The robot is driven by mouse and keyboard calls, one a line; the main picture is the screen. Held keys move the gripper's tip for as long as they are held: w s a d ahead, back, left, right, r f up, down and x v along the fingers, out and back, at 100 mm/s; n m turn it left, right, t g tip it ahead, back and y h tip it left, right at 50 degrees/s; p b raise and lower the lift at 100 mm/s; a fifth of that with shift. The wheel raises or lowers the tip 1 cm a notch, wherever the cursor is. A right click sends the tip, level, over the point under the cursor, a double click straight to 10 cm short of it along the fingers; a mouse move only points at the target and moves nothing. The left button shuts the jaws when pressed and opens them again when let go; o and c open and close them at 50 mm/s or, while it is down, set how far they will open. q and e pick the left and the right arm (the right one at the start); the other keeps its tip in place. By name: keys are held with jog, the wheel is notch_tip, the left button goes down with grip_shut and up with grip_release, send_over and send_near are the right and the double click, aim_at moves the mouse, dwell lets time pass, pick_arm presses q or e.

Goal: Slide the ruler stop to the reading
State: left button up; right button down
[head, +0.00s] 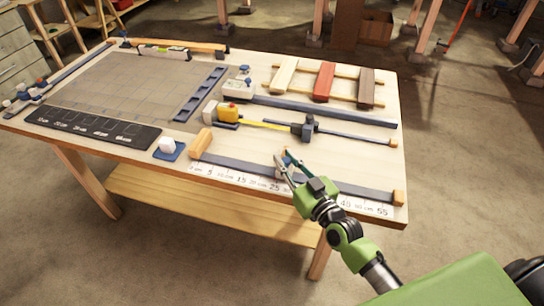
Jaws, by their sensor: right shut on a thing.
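The ruler (240,166) is a dark bar along the front edge of the table, with a wooden block (201,141) at its left end and another (398,198) at its right end. A white scale strip (232,178) with printed numbers runs in front of it. My right gripper (284,161) is shut on the ruler stop (280,172), a small pale piece on the bar, mostly hidden by the fingers. The stop sits around the 25 to 30 cm marks; the exact reading is too small to tell. My left gripper is out of view.
Behind the ruler lie a yellow tape measure (229,113) with a dark clamp (305,127) and a long dark bar (330,109).

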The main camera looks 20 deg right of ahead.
jog(key=s+d, duration=0.1)
jog(key=d, duration=0.1)
jog(key=s+d, duration=0.2)
jog(key=shift+s+d, duration=0.1)
jog(key=shift+d, duration=0.25)
jog(key=c, duration=1.9)
grip_release()
jog(key=s+d, duration=0.2)
jog(key=s, duration=0.9)
jog(key=shift+s, duration=0.35)
jog(key=shift+d, duration=0.1)
